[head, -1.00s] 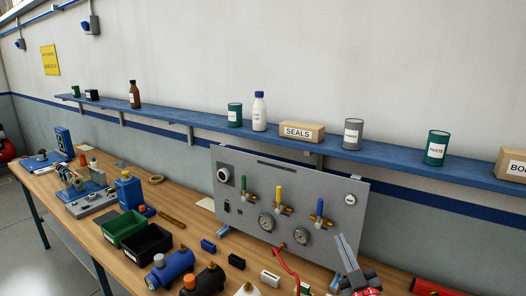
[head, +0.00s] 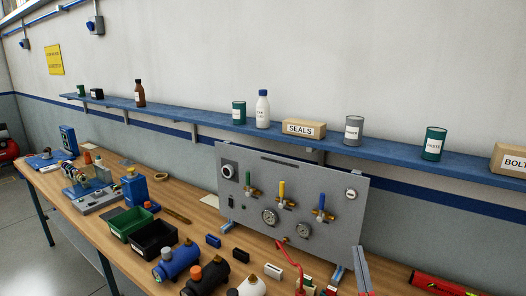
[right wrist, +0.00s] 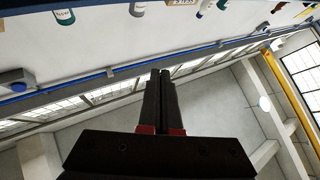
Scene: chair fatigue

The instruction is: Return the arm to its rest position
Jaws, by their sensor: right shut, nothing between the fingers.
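My right gripper (head: 364,274) shows only in part at the bottom edge of the head view, right of the grey test panel (head: 290,205). Its fingers are together and point upward, with nothing between them. In the right wrist view the shut fingers (right wrist: 161,75) stand in front of the wall and ceiling, clear of any object. My left gripper is not in view.
A wooden workbench (head: 183,208) carries the panel, a green bin (head: 128,222), a black bin (head: 155,238) and several cylinders. A red hose (head: 291,254) runs below the panel. A blue wall shelf (head: 215,119) holds bottles, cans and boxes.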

